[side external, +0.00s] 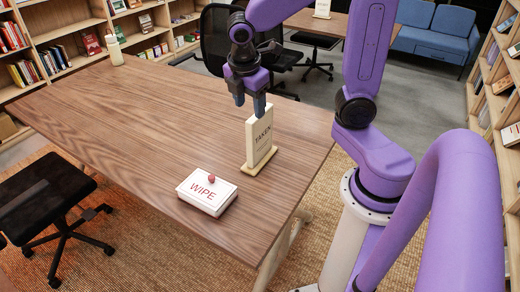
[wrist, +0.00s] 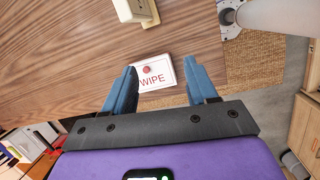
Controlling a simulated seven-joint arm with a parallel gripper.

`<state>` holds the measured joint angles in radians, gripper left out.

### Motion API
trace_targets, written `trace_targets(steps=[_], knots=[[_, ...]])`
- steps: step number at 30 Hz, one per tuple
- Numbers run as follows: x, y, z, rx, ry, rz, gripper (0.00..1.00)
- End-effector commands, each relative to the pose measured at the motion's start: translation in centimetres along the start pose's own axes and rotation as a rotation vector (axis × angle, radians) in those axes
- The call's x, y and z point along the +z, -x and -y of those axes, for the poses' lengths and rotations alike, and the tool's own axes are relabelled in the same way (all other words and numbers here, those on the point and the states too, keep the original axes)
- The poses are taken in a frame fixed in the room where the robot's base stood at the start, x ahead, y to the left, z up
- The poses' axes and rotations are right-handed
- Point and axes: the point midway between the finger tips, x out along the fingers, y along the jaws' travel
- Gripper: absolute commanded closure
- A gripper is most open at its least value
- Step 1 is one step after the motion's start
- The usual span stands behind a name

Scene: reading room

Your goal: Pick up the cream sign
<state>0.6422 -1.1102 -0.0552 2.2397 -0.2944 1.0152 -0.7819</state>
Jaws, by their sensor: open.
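The cream sign (side external: 260,142) stands upright on its base on the wooden table, close to the table's right edge, with "TAKEN" on its face. In the wrist view the sign (wrist: 130,10) shows at the top, cut by the frame edge. My gripper (side external: 250,108) is just above and slightly left of the sign's top in the side view; whether it touches cannot be told.
A white box marked "WIPE" (side external: 205,197) with a red knob lies left of and nearer than the sign; it also shows in the wrist view (wrist: 156,80). A cream bottle (side external: 115,50) stands at the table's far left. Much of the table (side external: 130,110) is clear.

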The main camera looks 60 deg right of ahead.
Motion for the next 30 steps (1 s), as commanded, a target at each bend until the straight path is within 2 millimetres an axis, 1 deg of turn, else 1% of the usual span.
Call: trace_targets(steps=[1,3,6,9,12,17,20,30], knots=[[0.8,-0.3,-1.2,-0.005,0.013,0.023,0.43],[2.1,-0.6,-2.7,-0.011,0.047,0.053,0.43],[4.0,-1.0,-4.5,-0.027,0.091,0.095,0.43],[5.6,-1.4,-5.7,-0.043,0.127,0.127,0.43],[6.7,-1.7,-6.4,-0.057,0.153,0.147,0.43],[7.6,-2.2,-6.8,-0.068,0.17,0.16,0.43],[7.8,-3.3,-6.7,-0.071,0.172,0.162,0.43],[8.8,-9.6,-6.3,-0.073,0.171,0.16,0.43]])
